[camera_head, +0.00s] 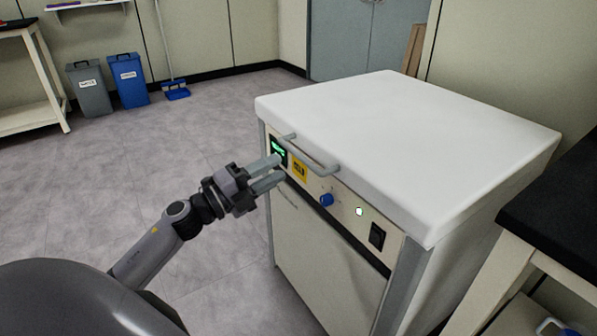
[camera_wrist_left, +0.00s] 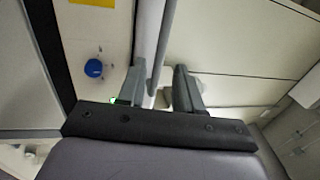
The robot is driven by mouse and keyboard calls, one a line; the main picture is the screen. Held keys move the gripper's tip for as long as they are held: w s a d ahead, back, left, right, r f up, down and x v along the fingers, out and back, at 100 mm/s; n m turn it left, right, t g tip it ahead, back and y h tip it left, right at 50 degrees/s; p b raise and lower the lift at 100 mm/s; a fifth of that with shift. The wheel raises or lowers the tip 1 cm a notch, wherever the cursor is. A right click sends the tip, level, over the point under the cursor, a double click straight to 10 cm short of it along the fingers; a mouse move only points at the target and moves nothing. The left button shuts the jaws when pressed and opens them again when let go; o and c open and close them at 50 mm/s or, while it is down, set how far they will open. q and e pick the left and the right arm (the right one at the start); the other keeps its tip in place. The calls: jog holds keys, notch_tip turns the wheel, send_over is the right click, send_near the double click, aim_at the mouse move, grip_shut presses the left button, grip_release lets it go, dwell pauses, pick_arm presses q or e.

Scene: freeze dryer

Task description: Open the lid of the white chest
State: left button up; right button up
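The white chest (camera_head: 325,255) stands right of centre in the head view, with its thick white lid (camera_head: 400,140) lying shut on top. A grey bar handle (camera_head: 308,157) is fixed at the lid's front edge, and it also shows in the left wrist view (camera_wrist_left: 152,40). My left gripper (camera_head: 280,172) is in front of the chest, just below and beside the left part of the handle. Its fingers are apart with nothing gripped. In the left wrist view the handle lines up with the gap between the fingers (camera_wrist_left: 160,88); contact cannot be told. My right gripper is out of view.
The chest's front panel has a green display (camera_head: 278,152), a blue knob (camera_head: 326,199) and a black switch (camera_head: 377,236). A black-topped bench (camera_head: 560,210) stands close on the right. Bins (camera_head: 128,80) stand at the back left. The floor left of the chest is clear.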

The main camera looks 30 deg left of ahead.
aim_at(296, 156)
pick_arm(q)
jog(key=shift+b+x, duration=0.3)
jog(key=shift+x, duration=3.25)
grip_shut()
